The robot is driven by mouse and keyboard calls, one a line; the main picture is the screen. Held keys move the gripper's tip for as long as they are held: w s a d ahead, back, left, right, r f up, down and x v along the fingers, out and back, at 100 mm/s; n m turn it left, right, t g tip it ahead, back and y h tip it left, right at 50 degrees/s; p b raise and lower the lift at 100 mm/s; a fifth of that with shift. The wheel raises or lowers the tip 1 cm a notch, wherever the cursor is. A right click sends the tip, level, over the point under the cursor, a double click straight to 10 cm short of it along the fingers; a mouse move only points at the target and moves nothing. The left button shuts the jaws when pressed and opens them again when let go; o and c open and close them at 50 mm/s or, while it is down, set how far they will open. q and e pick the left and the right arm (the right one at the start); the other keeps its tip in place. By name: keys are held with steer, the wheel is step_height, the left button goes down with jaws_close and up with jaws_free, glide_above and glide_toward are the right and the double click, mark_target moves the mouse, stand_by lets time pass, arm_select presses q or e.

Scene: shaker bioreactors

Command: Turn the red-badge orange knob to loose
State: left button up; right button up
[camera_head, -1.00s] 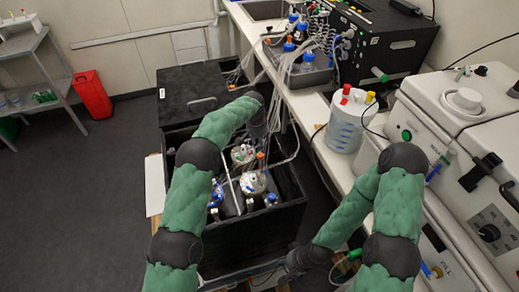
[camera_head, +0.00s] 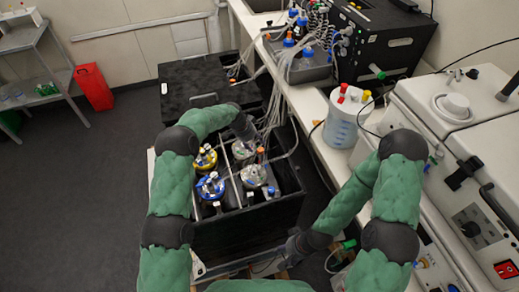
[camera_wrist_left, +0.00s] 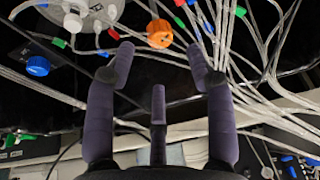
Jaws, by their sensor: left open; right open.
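An orange knob (camera_wrist_left: 160,34) sits at the top of the left wrist view, just beyond my open left gripper (camera_wrist_left: 160,62) and roughly between its fingertips. The fingers appear apart from it. Small red pieces (camera_wrist_left: 114,33) lie to its left and above it; I cannot tell which is its badge. In the head view an orange cap (camera_head: 261,150) shows by the vessels, just below my left gripper (camera_head: 250,138), whose fingers are hardly visible. My right gripper (camera_head: 290,256) is low beside the black box, small and partly hidden, holding nothing visible.
The open black box (camera_head: 255,215) holds several vessels with blue and yellow fittings. A blue knob (camera_wrist_left: 38,65) is left in the wrist view. Many clear tubes (camera_wrist_left: 255,85) run close to the left gripper's right side. The bench (camera_head: 310,105) is to the right.

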mark_target(260, 149)
arm_select(q)
steer(key=shift+b+x, duration=0.4)
steer(key=shift+x, duration=3.05)
